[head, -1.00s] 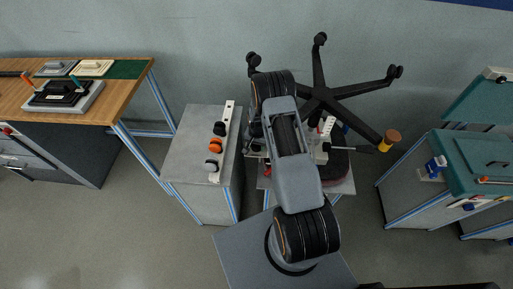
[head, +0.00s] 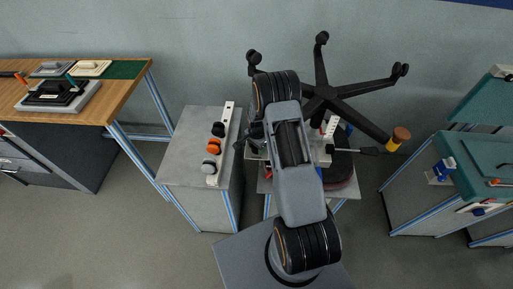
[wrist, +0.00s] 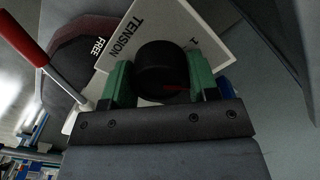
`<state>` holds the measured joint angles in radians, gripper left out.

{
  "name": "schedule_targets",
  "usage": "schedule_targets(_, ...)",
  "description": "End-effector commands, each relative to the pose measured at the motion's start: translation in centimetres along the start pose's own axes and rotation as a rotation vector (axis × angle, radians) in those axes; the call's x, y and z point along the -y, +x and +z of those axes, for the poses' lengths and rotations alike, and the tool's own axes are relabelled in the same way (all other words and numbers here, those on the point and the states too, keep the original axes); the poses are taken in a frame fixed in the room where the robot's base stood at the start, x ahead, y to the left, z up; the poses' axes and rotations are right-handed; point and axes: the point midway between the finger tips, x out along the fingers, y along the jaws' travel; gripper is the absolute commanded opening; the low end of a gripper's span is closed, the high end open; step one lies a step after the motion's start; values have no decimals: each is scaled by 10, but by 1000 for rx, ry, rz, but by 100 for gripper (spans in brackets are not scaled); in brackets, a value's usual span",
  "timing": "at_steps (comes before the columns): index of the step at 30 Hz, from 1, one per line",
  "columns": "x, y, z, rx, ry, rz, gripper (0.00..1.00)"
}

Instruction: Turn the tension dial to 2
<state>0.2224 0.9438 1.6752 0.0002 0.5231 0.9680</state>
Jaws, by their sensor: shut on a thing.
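The tension dial (wrist: 163,70) is a round black knob with a small red mark on its lower right edge. It stands on a light plate (wrist: 125,32) printed "TENSION", with "FREE" to the left and a "1" at the upper right. My gripper (wrist: 160,82) has its two green fingers on either side of the dial and is shut on it. No "2" shows in the wrist view; the near part of the plate is hidden by my gripper. In the head view my own arm covers the dial.
A red-handled lever (wrist: 45,62) rises left of the plate, close to my gripper. An upturned black chair base (head: 325,92) stands behind my arm. A grey cabinet with several knobs (head: 213,146) is at left, a wooden bench (head: 125,85) farther left, teal-topped benches (head: 480,150) at right.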

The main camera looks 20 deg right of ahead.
Motion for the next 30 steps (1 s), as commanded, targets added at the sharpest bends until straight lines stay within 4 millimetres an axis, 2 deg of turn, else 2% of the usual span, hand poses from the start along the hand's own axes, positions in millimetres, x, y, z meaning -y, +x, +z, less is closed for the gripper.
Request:
schedule_targets(9, 0, -1, -1, -2, 1, -2, 31)
schedule_targets(10, 0, -1, -1, -2, 0, -2, 56)
schedule_targets(18, 0, 0, 0, -1, -1, -1, 80)
schedule_targets(26, 0, -2, 0, -1, -1, -1, 80)
schedule_targets(30, 1, -16, 0, -2, -1, -2, 80)
